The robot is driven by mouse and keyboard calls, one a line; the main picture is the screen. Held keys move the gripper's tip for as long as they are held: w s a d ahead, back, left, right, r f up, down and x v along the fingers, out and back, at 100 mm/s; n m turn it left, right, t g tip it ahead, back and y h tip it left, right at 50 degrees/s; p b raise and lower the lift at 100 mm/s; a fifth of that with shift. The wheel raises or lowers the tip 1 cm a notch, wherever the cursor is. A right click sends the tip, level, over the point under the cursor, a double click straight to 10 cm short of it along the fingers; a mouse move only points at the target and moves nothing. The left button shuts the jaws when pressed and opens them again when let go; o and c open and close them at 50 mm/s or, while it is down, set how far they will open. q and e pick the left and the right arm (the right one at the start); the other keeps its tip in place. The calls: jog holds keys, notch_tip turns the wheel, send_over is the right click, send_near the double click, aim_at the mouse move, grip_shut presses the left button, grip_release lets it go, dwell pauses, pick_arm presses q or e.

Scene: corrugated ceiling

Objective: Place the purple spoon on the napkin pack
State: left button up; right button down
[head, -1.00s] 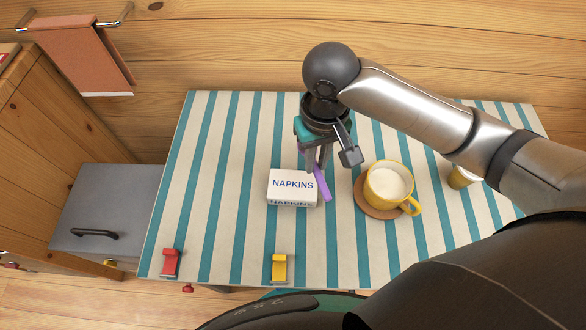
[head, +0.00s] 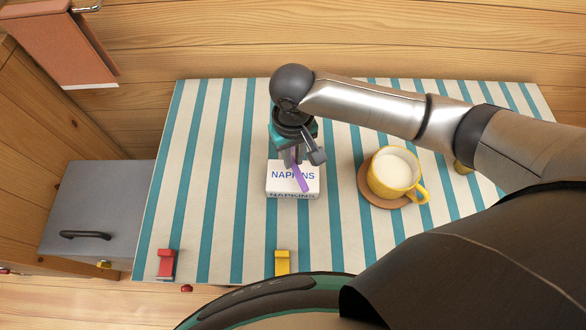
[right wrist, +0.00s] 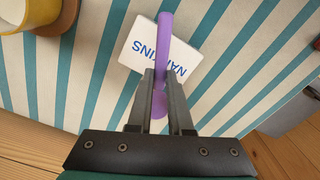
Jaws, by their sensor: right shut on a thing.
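The purple spoon (head: 300,178) is held in my right gripper (head: 291,160), which is shut on it. In the right wrist view the spoon (right wrist: 166,50) sticks out between the fingers of the gripper (right wrist: 160,78). The white napkin pack (head: 279,187) lies flat on the striped table. The spoon shows over the pack's top in both views. In the right wrist view the pack (right wrist: 190,58) is partly hidden behind the spoon and fingers. I cannot tell whether the spoon touches the pack. My left gripper is not in view.
A yellow cup of white liquid (head: 395,172) stands on a brown round coaster (head: 382,201) right of the pack. A yellowish object (head: 462,167) is half hidden by my right arm. Red (head: 166,264) and yellow (head: 282,262) clamps sit at the front edge. The table left of the pack is clear.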

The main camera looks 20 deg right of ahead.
aim_at(293, 162)
jog(key=shift+f, duration=0.6)
notch_tip(293, 162, down, 4)
jog(key=shift+r+b, duration=0.1)
jog(key=shift+b, duration=0.7)
jog(key=shift+r, duration=0.1)
jog(key=c, duration=0.8)
grip_release()
jog(key=shift+c, duration=0.2)
notch_tip(293, 162, up, 12)
jog(key=p, duration=0.4)
